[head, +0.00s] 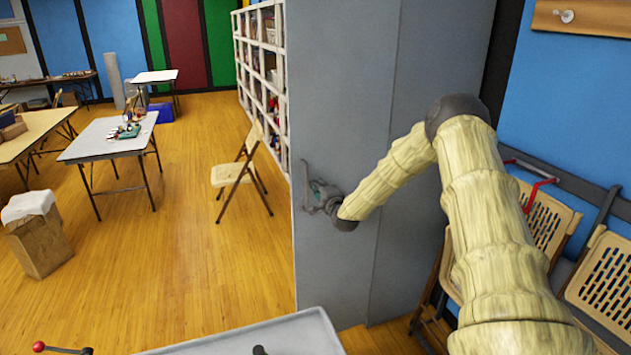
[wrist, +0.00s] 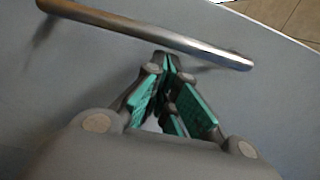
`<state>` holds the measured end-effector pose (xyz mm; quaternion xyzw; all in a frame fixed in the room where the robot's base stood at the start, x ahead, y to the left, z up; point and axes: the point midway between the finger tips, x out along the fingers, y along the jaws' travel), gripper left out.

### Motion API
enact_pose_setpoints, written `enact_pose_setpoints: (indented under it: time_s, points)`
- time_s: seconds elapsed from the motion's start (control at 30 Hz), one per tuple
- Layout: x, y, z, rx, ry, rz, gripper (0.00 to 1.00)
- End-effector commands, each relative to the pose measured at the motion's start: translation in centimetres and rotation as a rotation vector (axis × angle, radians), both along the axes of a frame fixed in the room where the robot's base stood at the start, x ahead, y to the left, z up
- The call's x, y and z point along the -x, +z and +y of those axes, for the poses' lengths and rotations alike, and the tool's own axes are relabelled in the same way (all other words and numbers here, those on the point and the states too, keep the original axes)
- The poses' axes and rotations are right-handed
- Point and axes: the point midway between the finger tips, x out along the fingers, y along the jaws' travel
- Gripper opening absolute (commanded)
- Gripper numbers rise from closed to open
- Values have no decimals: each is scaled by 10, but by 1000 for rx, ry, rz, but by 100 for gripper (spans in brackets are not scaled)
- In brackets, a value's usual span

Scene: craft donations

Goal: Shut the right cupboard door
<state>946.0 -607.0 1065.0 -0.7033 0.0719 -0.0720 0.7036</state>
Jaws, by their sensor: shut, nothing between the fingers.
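The right cupboard door (head: 340,110) is a tall flat grey panel in the middle of the head view. A vertical bar handle (head: 305,186) sits near its left edge. The handle (wrist: 150,35) crosses the top of the wrist view as a metal bar standing off the grey panel. My gripper (head: 315,196) is at the door just right of the handle. In the wrist view its green-padded fingers (wrist: 166,62) are shut and empty, tips close to the bar; I cannot tell if they touch it. The cupboard's inside is hidden, and how far the door stands open is unclear.
Folding chairs (head: 600,275) lean by the blue wall at right. Another folding chair (head: 238,173) stands on open floor left of the cupboard, before a white shelf (head: 240,60). A grey table (head: 95,143) is farther left. A grey tray-like surface (head: 270,335) is at the bottom.

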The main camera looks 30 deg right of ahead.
Motion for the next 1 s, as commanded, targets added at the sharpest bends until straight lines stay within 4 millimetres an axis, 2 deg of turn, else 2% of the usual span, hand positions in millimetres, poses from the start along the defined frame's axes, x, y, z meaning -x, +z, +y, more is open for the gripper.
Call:
enact_pose_setpoints:
  time_s: [0.1,0.33,0.8,1.0]
  points:
    - [-11,2,-1,1,1,1,0]
    - [-21,0,-4,0,0,1,0]
    - [-23,0,-5,-1,-2,1,0]
    - [-22,-2,-22,-2,-46,-1,0]
